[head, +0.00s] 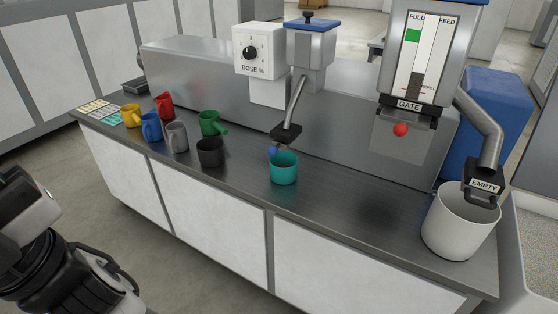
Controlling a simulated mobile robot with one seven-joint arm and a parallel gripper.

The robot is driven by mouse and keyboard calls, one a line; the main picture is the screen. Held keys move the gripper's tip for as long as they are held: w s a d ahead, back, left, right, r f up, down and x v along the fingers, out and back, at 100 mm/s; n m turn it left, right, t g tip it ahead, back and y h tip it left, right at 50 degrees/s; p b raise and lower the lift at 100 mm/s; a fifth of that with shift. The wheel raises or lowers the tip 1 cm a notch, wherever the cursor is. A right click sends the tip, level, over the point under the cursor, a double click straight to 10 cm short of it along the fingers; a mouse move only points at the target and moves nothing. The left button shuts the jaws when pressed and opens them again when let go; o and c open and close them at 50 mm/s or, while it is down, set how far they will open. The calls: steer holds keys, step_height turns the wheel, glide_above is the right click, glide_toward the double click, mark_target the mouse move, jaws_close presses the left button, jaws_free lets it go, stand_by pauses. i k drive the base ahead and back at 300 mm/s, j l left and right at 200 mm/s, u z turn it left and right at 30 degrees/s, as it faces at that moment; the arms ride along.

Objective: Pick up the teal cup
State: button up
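The teal cup (284,171) stands upright on the dark metal counter, a little right of the picture's middle. My arm shows at the lower left, in front of the counter and well apart from the cup. My gripper's fingers cannot be made out.
Black (210,152), green (212,123), grey (177,137), blue (152,127), red (165,105) and yellow (131,115) mugs stand to the left. A white bucket (458,222) stands at the right under a spout marked EMPTY. The counter (330,208) is clear between cup and bucket.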

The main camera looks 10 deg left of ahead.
mark_target(284, 166)
steer(key=i+l+u, duration=0.25)
steer(key=i+u, duration=0.2)
steer(key=i+l+u, duration=0.45)
steer(key=k+j, duration=0.05)
steer(key=k, duration=0.05)
